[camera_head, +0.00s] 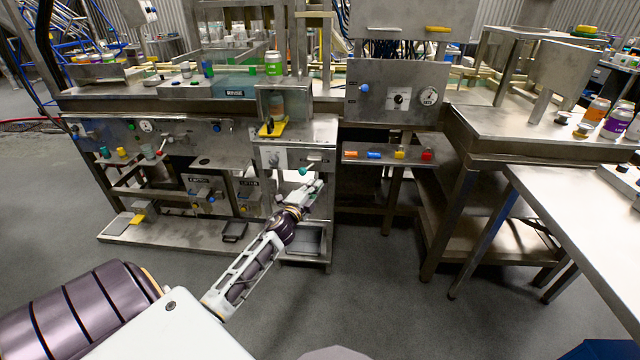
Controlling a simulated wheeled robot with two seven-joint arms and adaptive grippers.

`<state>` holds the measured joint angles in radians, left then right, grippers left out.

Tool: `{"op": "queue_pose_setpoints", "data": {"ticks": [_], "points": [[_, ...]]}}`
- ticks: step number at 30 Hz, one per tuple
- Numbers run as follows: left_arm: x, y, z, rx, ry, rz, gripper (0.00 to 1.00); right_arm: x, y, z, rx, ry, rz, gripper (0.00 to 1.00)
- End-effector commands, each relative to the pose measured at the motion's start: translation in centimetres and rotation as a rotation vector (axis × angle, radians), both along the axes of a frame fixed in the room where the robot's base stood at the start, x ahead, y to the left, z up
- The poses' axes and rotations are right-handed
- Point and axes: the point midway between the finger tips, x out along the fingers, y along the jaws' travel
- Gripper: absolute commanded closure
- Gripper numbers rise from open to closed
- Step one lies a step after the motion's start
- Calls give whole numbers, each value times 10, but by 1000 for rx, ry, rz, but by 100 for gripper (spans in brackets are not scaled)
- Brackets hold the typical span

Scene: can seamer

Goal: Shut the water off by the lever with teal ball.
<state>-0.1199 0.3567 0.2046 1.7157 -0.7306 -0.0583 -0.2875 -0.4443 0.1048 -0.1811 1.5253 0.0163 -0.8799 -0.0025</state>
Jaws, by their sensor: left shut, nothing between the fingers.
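A small teal ball (303,171) shows on the front of the steel machine, just under a panel with a short lever (314,163). My left arm reaches in from the lower left. My left gripper (318,184) is shut and empty, just below and to the right of the teal ball. I cannot tell whether it touches the ball or the lever. My right gripper is out of view.
A steel box (273,103) with a can and a yellow piece stands above the panel. A shelf (350,154) with coloured knobs is to the right. A steel tray (305,240) sits below the gripper. The floor between is clear.

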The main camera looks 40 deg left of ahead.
Motion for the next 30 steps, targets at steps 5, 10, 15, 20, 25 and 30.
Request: {"op": "queue_pose_setpoints", "data": {"ticks": [5,10,15,20,25,30], "points": [[-17,6,-1,1,1,0,100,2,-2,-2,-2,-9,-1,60],[-31,12,-2,0,1,1,100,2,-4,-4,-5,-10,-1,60],[-39,15,-2,0,0,0,100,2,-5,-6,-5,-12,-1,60],[-42,17,-2,0,-1,0,100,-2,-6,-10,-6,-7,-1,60],[-42,17,-2,0,-1,0,100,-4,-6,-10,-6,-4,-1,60],[-42,17,-2,0,-1,0,100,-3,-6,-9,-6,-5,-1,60]]}}
